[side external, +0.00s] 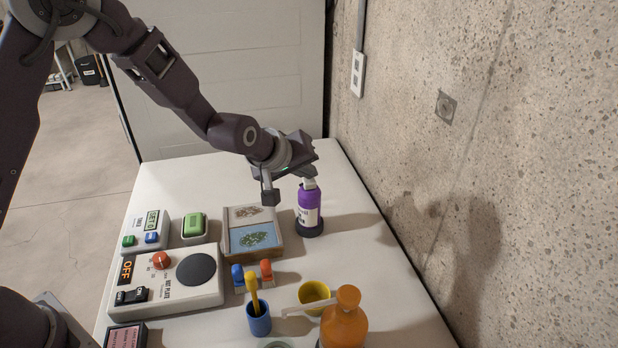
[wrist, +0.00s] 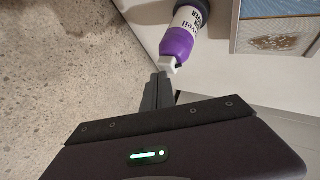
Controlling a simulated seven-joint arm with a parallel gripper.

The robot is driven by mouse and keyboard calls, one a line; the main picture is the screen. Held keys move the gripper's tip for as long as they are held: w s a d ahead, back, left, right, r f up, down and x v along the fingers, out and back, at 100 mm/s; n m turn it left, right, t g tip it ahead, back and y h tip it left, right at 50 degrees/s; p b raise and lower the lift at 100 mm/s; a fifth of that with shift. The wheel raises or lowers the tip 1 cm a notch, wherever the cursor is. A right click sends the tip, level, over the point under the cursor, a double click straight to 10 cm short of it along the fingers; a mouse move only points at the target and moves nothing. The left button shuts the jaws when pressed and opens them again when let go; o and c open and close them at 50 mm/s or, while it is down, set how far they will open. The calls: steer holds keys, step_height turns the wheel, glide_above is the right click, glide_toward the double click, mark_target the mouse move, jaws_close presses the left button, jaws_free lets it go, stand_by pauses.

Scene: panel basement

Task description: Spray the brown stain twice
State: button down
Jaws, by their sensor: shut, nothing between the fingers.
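A purple spray bottle (side external: 309,206) with a white nozzle stands upright in a dark round base at the right of the table; the bottle (wrist: 180,42) also shows in the wrist view. My gripper (side external: 306,172) is above it, shut and empty. In the wrist view the closed fingertips (wrist: 160,77) are at the white nozzle (wrist: 170,65), touching it or very close; I cannot tell which. The brown stain (side external: 248,211) is on the pale far panel of a shallow wooden tray (side external: 280,254), left of the bottle. It also shows in the wrist view (wrist: 275,43).
The tray's blue near panel has a green stain (side external: 254,238). Left are a green sponge (side external: 194,224), timer box (side external: 148,232) and hot plate (side external: 205,288). A concrete wall (side external: 500,150) borders the right.

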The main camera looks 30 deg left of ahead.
mark_target(306, 182)
stand_by(0.4)
steer(key=shift+r, duration=0.45)
step_height(306, 182, up, 6)
stand_by(0.4)
steer(key=shift+r, duration=0.1)
stand_by(0.4)
steer(key=s+a+r+m+g, duration=0.1)
steer(key=s+a+r+m, duration=0.15)
steer(key=s, duration=0.45)
steer(key=s+a+r+m+h, duration=0.1)
steer(key=s+r, duration=0.3)
steer(key=s, duration=0.2)
steer(key=s+a+r+m+g, duration=0.1)
steer(key=s+a+r, duration=0.15)
steer(key=s, duration=0.45)
steer(key=s+a+f+m, duration=0.1)
steer(key=s+m, duration=0.1)
steer(key=s, duration=0.6)
steer(key=s+a+f+m+g+y, duration=0.1)
steer(key=s+a+m, duration=0.1)
steer(key=s, duration=0.7)
steer(key=shift+s+a+g, duration=0.15)
steer(key=shift+a+g, duration=0.05)
steer(key=shift+g, duration=0.1)
